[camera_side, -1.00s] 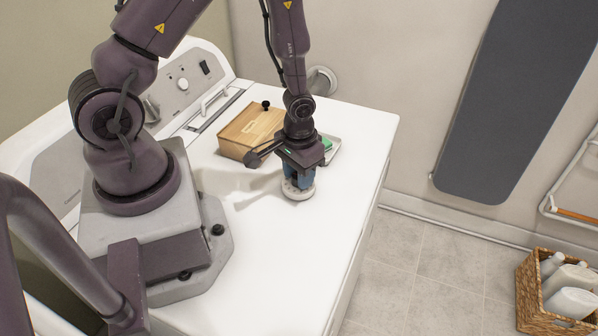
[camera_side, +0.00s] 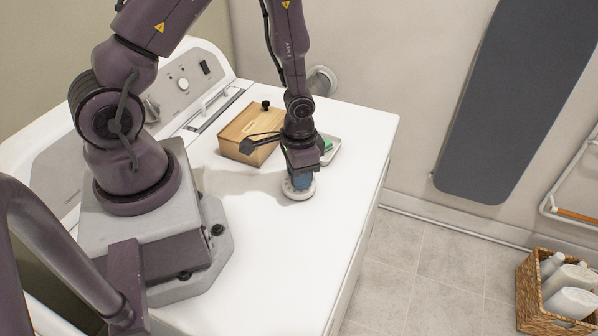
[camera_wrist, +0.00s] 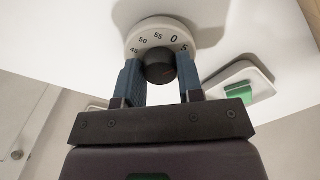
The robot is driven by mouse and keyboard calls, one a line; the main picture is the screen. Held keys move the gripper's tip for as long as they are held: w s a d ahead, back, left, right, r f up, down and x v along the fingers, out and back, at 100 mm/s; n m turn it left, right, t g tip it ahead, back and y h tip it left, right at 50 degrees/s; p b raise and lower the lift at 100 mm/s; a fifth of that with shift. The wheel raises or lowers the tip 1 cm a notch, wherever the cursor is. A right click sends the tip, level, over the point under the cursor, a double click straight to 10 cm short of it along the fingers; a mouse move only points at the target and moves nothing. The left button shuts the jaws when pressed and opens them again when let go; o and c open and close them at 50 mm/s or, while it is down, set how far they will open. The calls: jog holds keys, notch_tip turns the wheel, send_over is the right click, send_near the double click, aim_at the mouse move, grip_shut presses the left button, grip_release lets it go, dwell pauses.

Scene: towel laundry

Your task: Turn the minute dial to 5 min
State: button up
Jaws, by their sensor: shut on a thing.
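The minute dial is a round white disc (camera_side: 299,194) lying on the white machine top, below my gripper (camera_side: 299,181). In the wrist view its number ring (camera_wrist: 150,30) shows 45, 50, 55, 0 and 5. The dark centre knob (camera_wrist: 160,72) sits between my two blue fingers (camera_wrist: 159,66), which are shut on it. The near part of the ring is hidden by the knob and fingers.
A wooden box (camera_side: 243,133) with a black knob on its lid stands behind and left of the dial. A white dish (camera_side: 332,155) with a green block (camera_side: 327,145) is close behind the gripper. The machine top in front of the dial is clear.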

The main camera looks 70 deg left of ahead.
jog(key=o, duration=0.9)
jog(key=shift+o, duration=0.2)
notch_tip(320, 180, up, 13)
jog(key=s+d+r+t, duration=0.2)
jog(key=s+r, duration=0.2)
jog(key=r, duration=0.5)
jog(key=s+d+r+t, duration=0.3)
jog(key=s+r, duration=0.1)
jog(key=r, duration=0.6)
jog(key=shift+s+r+n+t, duration=0.3)
jog(key=shift+n, duration=0.1)
